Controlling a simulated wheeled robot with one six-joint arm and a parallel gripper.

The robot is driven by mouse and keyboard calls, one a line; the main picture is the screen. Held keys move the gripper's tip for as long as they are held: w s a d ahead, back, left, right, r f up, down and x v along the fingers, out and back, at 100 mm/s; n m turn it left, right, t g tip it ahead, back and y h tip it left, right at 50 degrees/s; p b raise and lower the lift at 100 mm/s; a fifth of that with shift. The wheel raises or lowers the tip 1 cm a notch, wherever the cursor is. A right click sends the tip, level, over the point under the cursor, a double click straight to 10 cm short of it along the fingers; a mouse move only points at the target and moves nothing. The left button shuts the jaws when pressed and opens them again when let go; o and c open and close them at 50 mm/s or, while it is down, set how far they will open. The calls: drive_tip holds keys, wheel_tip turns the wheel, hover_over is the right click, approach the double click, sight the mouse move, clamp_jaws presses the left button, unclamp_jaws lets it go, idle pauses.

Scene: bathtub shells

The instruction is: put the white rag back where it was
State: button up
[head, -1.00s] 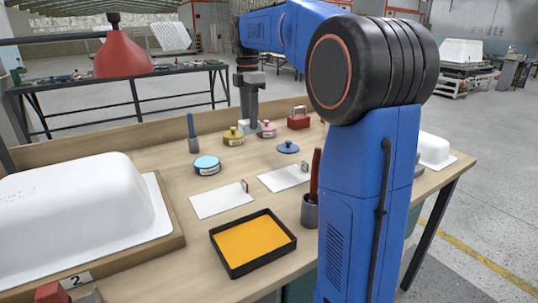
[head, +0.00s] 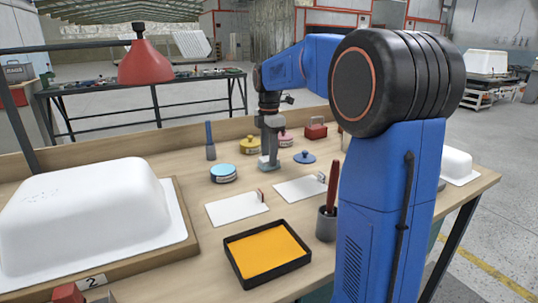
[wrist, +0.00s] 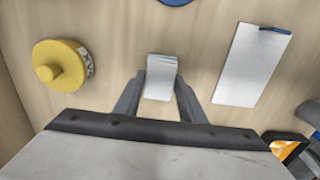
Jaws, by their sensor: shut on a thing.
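The white rag (wrist: 160,78) is a small folded pale piece between the two fingers in the wrist view. My gripper (wrist: 160,98) is shut on it. In the head view my gripper (head: 268,163) points down over the middle of the bench, in front of the yellow pot (head: 250,146) and left of a blue lid (head: 304,157). The pale rag shows at its fingertips, low over the wood. I cannot tell whether it touches the bench.
Two white boards (head: 237,208) (head: 300,188) lie in front of the gripper. A blue-topped tin (head: 223,173), pink pot (head: 286,139), red box (head: 316,128), cup with a red-handled tool (head: 326,223) and black tray with orange contents (head: 232,265) surround it. A white tub shell (head: 85,210) fills the left.

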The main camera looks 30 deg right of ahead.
drive_tip(key=o, duration=1.1)
drive_tip(key=shift+f, duration=0.1)
wheel_tip(320, 180, up, 12)
idle(0.5)
